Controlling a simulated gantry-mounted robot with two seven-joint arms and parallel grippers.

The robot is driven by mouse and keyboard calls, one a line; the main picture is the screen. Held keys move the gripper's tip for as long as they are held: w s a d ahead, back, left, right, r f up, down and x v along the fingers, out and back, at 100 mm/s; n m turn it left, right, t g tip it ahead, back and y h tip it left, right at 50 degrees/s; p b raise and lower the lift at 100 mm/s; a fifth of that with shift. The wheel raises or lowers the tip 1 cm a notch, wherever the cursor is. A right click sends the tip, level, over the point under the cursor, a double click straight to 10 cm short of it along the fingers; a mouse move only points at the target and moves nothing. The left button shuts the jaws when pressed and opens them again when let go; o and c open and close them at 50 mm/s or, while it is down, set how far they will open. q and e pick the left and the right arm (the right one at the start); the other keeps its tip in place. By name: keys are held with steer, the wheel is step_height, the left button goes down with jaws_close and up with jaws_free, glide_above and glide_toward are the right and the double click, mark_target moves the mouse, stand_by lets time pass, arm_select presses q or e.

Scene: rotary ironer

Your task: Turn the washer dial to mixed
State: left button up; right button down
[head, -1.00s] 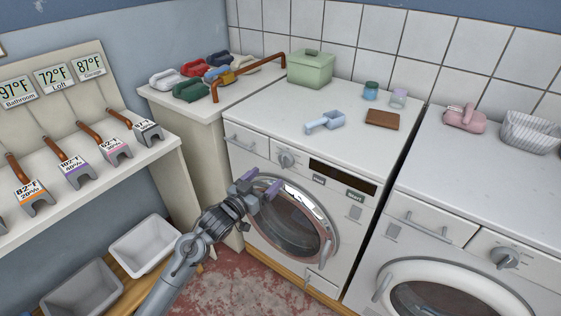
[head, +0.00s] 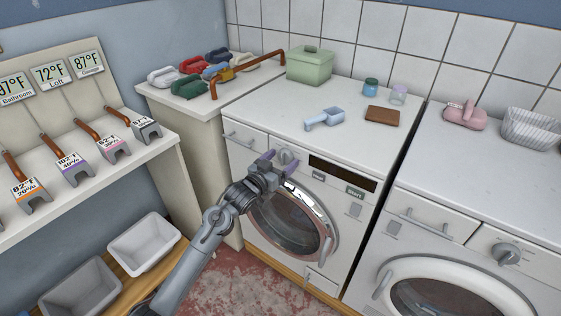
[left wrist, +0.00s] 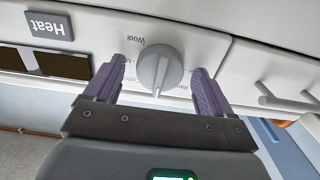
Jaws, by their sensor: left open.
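The washer dial (left wrist: 160,68) is a grey round knob on the white front panel of the left machine. In the left wrist view it sits between the two purple fingers of my left gripper (left wrist: 160,85), which is open. A gap shows on each side of the knob. "Wool" is readable beside it; other labels are partly hidden by the fingers. In the head view the dial (head: 284,156) shows just behind my left gripper (head: 279,162), at the top left of the washer (head: 262,215). My right gripper is not in view.
A dark display and buttons sit right of the dial, and a drawer (head: 245,137) sits left. On the washer top are a green box (head: 310,66), a blue scoop (head: 325,118), a brown block (head: 382,116) and two small jars. A second machine (head: 440,245) stands right.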

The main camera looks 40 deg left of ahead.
arm_select(q)
steer(key=c, duration=1.1)
steer(key=shift+o, duration=0.2)
steer(key=shift+r+m, duration=0.1)
steer(key=shift+m, duration=0.3)
steer(key=m+p, duration=0.2)
steer(key=shift+m, duration=0.3)
steer(key=m+p, duration=0.1)
steer(key=m, duration=0.3)
steer(key=shift+p, duration=0.35)
steer(key=m, duration=0.3)
steer(key=shift+p, duration=0.35)
steer(key=m, duration=0.3)
steer(key=shift+m+p, duration=0.3)
steer(key=shift+m, duration=1.9)
